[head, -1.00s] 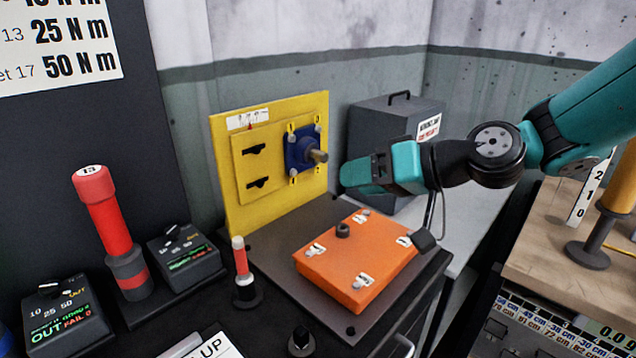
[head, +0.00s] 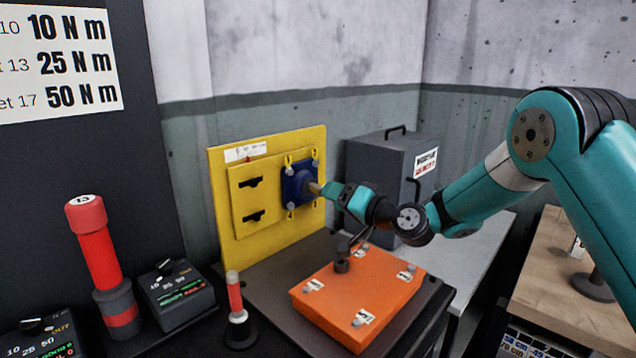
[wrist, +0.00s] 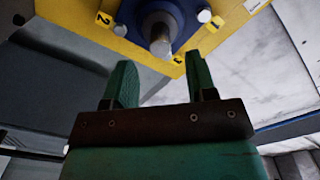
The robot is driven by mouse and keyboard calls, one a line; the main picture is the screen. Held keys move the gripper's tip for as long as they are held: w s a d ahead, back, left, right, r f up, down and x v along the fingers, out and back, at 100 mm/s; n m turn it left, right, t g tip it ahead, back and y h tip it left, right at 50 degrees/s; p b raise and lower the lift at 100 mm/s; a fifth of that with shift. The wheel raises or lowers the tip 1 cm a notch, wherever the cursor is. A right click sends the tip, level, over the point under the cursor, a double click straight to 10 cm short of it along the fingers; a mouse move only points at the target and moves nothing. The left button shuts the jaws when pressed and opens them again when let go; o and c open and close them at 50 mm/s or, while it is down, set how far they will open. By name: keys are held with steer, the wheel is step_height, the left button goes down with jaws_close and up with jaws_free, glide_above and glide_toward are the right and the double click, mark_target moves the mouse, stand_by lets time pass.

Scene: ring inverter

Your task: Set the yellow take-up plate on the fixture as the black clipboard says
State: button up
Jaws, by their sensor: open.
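The yellow plate (head: 262,215) stands upright at the back of the dark bench. A smaller yellow panel on it carries two black slotted fittings and a blue flanged block (head: 298,187) with bolts at its corners. A metal shaft (wrist: 160,38) sticks out of the blue block toward my gripper (head: 327,191). In the wrist view my open green fingers (wrist: 162,75) point at the shaft, which lies between and ahead of their tips. Number tags 1, 2 and 3 show around the blue block there. I cannot pick out a black clipboard.
An orange box (head: 356,300) with a dark knob and tags lies below my gripper. A grey case (head: 385,165) stands behind it. A red-capped torque tool (head: 100,260), a small red-and-white tool (head: 236,305) and grey boxes with dials (head: 178,285) stand at left.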

mark_target(317, 190)
steer(key=p+x, duration=0.1)
steer(key=x, duration=0.5)
steer(key=shift+w+a+f, duration=0.1)
steer(key=shift+w+a, duration=0.05)
steer(key=shift+c, duration=0.5)
